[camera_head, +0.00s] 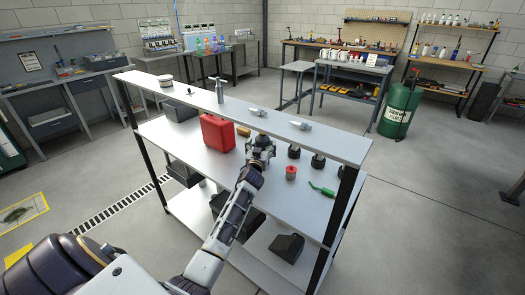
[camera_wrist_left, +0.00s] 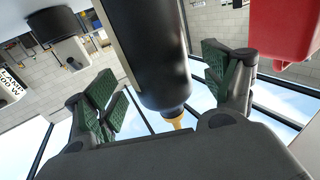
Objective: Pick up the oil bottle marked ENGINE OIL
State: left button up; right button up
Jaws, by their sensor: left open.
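My left gripper (camera_head: 262,147) reaches in over the middle shelf of the rack, just right of the red can. In the left wrist view its green-padded jaws (camera_wrist_left: 163,88) are open. A black bottle (camera_wrist_left: 155,65) with a yellow-orange tip stands between the jaws, with gaps on both sides. The pale edge of a label shows on it, but I cannot read ENGINE OIL. In the head view this bottle is mostly hidden by my gripper and the upper shelf. My right gripper is not in view.
The red can (camera_head: 217,133) stands close left of my gripper. Dark bottles (camera_head: 293,152) stand to its right, with a red tin (camera_head: 291,173) and a green item (camera_head: 322,188) in front. The upper shelf (camera_head: 245,112) runs above. The shelf front is partly clear.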

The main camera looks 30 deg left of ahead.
pick_arm(q)
jog(key=shift+x, duration=1.1)
jog(key=c, duration=1.4)
jog(key=shift+r, duration=0.1)
jog(key=shift+c, duration=0.5)
